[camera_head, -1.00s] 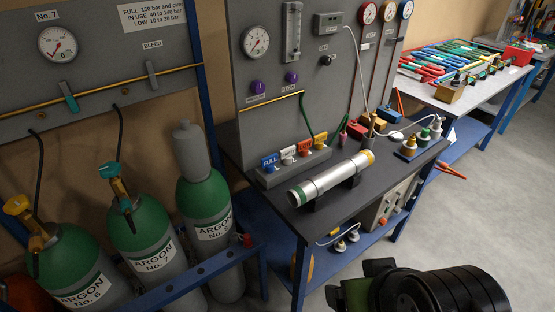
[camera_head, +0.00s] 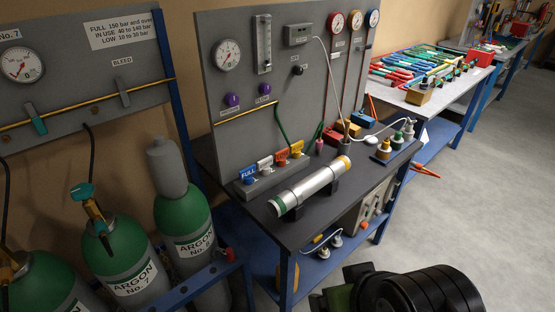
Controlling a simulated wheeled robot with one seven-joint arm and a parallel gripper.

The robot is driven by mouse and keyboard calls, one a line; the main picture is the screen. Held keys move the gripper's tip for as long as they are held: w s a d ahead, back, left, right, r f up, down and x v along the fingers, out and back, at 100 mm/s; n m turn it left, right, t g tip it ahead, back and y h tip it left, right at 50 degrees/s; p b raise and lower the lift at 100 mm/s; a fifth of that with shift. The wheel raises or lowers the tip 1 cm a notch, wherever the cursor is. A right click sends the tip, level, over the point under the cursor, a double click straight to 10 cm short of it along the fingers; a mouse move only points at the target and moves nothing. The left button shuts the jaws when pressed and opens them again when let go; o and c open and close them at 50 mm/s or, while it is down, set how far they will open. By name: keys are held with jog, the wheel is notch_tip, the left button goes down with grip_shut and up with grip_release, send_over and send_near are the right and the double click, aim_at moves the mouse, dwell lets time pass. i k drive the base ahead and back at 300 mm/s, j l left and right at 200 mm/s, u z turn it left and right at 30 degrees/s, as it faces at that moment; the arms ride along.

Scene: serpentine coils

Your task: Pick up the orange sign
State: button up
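The orange sign (camera_head: 281,157) stands in a row of small coloured signs on a grey holder (camera_head: 262,187) on the dark bench. It is between the white sign (camera_head: 265,165) and the yellow-orange sign (camera_head: 297,149). The blue FULL sign (camera_head: 248,175) is at the left end. My gripper (camera_head: 340,288) shows at the bottom edge, in front of the bench and well apart from the signs. My black wrist hides part of it, so its opening is unclear.
A silver cylinder (camera_head: 310,188) lies on cradles in front of the signs. The grey gauge panel (camera_head: 250,110) rises behind them. Argon bottles (camera_head: 183,225) stand at left. A bench with coloured tools (camera_head: 455,97) is at right. The floor (camera_head: 470,200) at right is clear.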

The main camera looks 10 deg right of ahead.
aim_at(280, 157)
jog(key=u, duration=1.65)
jog(key=l+z, duration=0.2)
jog(key=z, duration=1.45)
jog(key=l+u, duration=0.35)
jog(key=l, duration=0.15)
jog(key=i+l+u, duration=0.15)
jog(key=l+u, duration=0.5)
jog(key=l, duration=0.15)
jog(key=i+l+u, duration=0.1)
jog(key=l+u, duration=0.25)
jog(key=i+l+u, duration=0.5)
jog(key=k+l, duration=0.05)
jog(key=k, duration=0.05)
